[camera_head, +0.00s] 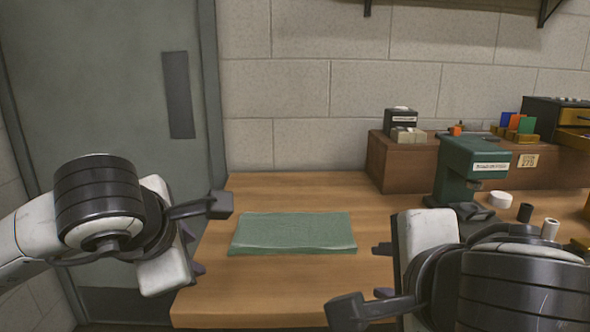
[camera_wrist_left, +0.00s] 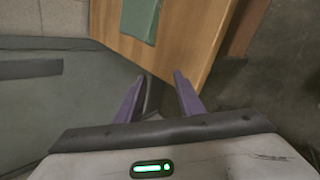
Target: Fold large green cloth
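The green cloth (camera_head: 293,232) lies flat on the wooden table as a neat rectangle, with layered edges along its front side. Part of it also shows at the top of the left wrist view (camera_wrist_left: 141,17). My left gripper (camera_head: 198,252) is left of the cloth, by the table's left edge, apart from it. In the left wrist view its two purple fingers (camera_wrist_left: 156,90) are spread with nothing between them. My right gripper (camera_head: 382,271) is right of the cloth and apart from it. Its fingertips are small and partly hidden by its own body.
The wooden table (camera_head: 260,300) is bare around the cloth. A green machine (camera_head: 468,165) stands at the right, near a white roll (camera_head: 500,199) and small cylinders. A brown wooden riser (camera_head: 403,163) with boxes runs along the back wall. A grey door (camera_head: 110,90) is at the left.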

